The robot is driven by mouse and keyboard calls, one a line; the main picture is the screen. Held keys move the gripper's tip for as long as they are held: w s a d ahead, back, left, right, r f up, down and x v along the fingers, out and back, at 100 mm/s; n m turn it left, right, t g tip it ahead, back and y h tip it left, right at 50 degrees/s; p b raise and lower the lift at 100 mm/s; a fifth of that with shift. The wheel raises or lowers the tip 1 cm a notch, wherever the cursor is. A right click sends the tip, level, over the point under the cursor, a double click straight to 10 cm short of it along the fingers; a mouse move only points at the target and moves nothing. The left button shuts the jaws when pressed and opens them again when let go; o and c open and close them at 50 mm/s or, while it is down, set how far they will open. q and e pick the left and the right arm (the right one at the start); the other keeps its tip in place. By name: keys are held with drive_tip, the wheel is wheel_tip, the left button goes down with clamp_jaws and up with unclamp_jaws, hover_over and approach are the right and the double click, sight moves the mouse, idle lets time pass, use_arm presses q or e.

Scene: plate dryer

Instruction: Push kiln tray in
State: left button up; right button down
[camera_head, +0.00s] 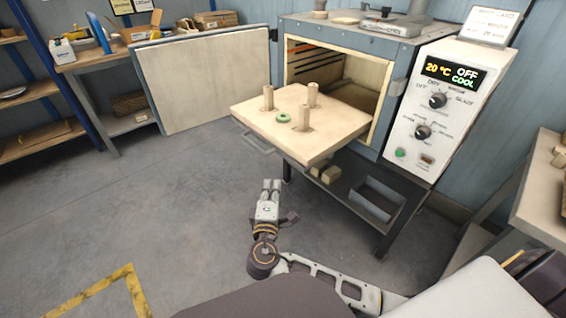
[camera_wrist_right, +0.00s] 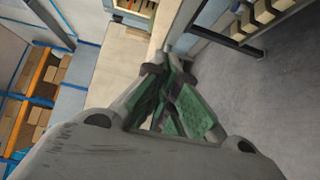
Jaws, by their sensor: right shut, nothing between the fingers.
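The kiln tray (camera_head: 325,140) is a pale square slab sticking well out of the open kiln chamber (camera_head: 350,75). It bears 3 short posts and a small green ring (camera_head: 283,117). A metal bar handle (camera_head: 258,144) is on its front edge. My right gripper (camera_head: 272,183) is shut and empty, in front of and below the tray, apart from it in the head view. Its closed fingers with green pads also show in the right wrist view (camera_wrist_right: 173,85). I cannot tell the tray for sure in that view. My left gripper is not in view.
The kiln door (camera_head: 205,80) stands swung open to the left. The control panel (camera_head: 435,105) is right of the chamber, reading 20 °C, OFF, COOL. A dark lower stand shelf (camera_head: 350,190) is under the tray. A bench (camera_head: 545,190) is at right. Left floor is clear.

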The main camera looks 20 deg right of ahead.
drive_tip(key=shift+w, duration=0.15)
drive_tip(key=b, duration=0.1)
approach(285, 151)
drive_tip(key=w+a, duration=0.2)
drive_tip(key=w, duration=0.1)
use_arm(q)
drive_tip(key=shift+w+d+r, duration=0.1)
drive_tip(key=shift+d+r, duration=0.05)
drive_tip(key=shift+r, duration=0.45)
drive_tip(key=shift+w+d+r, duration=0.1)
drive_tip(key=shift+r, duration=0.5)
use_arm(e)
drive_tip(key=shift+w+d+r, duration=0.1)
drive_tip(key=shift+w+d, duration=0.15)
drive_tip(key=shift+d, duration=0.35)
drive_tip(key=shift+w+d, duration=0.2)
drive_tip(key=shift+d, duration=0.45)
drive_tip(key=shift+w+d+r, duration=0.1)
drive_tip(key=shift+w+d, duration=0.15)
drive_tip(key=shift+d, duration=0.35)
drive_tip(key=shift+d, duration=0.2)
